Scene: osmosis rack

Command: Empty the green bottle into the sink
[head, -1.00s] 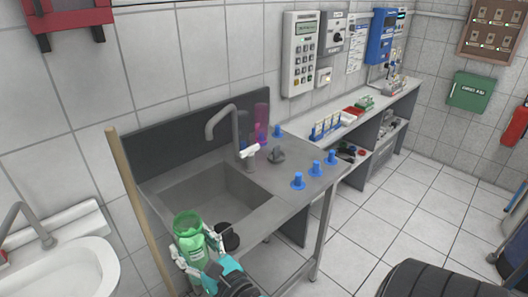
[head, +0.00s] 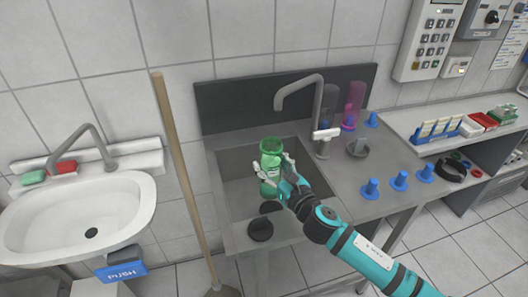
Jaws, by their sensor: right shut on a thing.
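The green bottle (head: 269,152) is see-through, upright and without a lid on its mouth. My right gripper (head: 270,176) is shut around its lower part, its arm coming in from the lower right. The bottle shows in front of the grey metal sink basin (head: 233,190), over the basin's area; its exact height is hard to tell. A grey tap (head: 318,110) with a white handle stands behind and to the right of the bottle. My left gripper is not in view.
A round black object (head: 260,229) sits on the sink's front edge. A wooden pole (head: 177,155) leans left of the sink, beside a white washbasin (head: 118,205).

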